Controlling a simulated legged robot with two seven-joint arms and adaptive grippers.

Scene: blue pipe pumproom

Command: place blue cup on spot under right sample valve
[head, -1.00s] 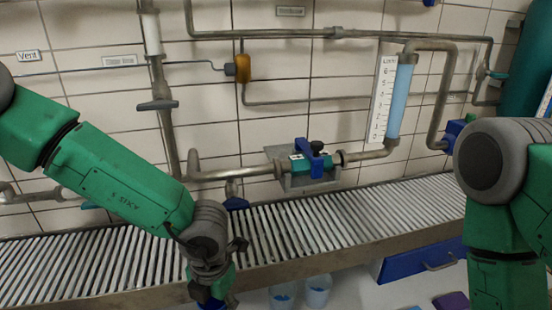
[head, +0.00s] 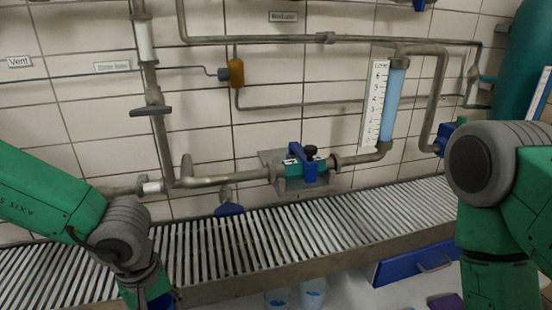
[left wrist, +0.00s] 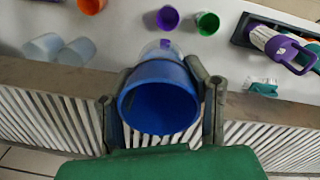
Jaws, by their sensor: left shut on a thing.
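In the left wrist view my left gripper (left wrist: 158,70) is shut around a blue cup (left wrist: 158,104), one finger on each side. The cup's open mouth faces the camera, and the slatted grate shows behind it. In the head view my left gripper is at the bottom left, mostly cut off by the frame edge, and the cup is not clear there. A blue-handled valve (head: 228,209) hangs under the pipe above the grate (head: 290,240). I cannot make out a marked spot. My right arm stands at the right; its gripper is out of view.
A pipe valve (head: 303,165) with a blue lever sits right of the hanging valve. Clear cups (head: 313,293) stand below the grate's front edge. Purple (left wrist: 167,18), green (left wrist: 207,23) and orange (left wrist: 91,5) cups stand on the white surface. The grate looks clear.

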